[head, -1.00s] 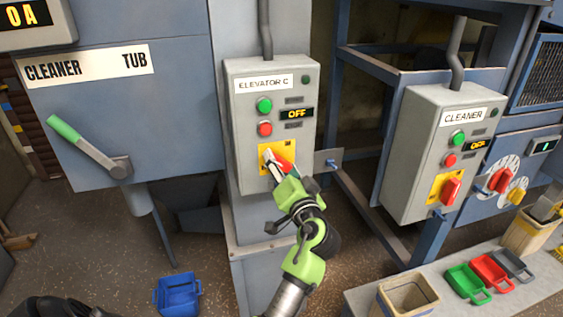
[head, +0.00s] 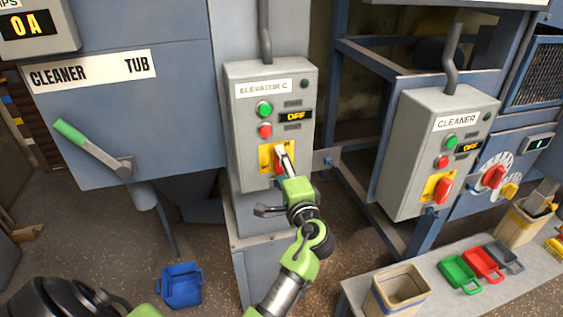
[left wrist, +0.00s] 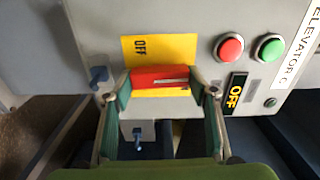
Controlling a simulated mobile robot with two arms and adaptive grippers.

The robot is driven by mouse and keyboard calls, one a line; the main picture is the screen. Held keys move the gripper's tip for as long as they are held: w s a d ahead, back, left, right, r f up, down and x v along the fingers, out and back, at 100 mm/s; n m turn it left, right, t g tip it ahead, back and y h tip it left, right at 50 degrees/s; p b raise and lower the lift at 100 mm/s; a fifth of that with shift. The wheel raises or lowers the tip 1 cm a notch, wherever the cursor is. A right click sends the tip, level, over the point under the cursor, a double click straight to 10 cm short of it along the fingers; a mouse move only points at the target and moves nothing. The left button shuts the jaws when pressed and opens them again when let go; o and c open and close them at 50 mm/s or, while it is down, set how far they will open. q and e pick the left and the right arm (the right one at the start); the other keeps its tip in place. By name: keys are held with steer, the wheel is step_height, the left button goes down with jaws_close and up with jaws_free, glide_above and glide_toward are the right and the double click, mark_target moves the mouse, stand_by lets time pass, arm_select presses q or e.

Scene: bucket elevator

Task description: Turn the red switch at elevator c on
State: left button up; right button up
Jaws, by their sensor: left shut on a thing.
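The grey elevator C box (head: 245,120) has a green button, a red button and a display (head: 296,115) reading OFF. Its red switch (left wrist: 160,78) sits on a yellow plate (head: 265,158) low on the box front. My left gripper (head: 282,160) is at the switch, its fingers closed on both ends of the handle in the wrist view. The handle lies lengthwise across that view, its white line pointing to the picture's right. An OFF label shows on the plate. In the head view the fingers hide part of the switch.
A similar grey cleaner box (head: 415,140) with its own red switch (head: 443,190) stands to the right. A cleaner tub lever (head: 95,148) with green grip is on the left. A bench (head: 450,293) with small bins is at lower right.

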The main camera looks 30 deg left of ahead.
arm_select(q)
steer(key=shift+r+m, duration=0.15)
steer(key=shift+m, duration=0.15)
stand_by(0.4)
steer(key=o, duration=1.1)
steer(key=shift+a, duration=0.1)
steer(key=v, duration=0.7)
steer(key=shift+s+d, duration=0.15)
steer(key=shift+d, duration=0.05)
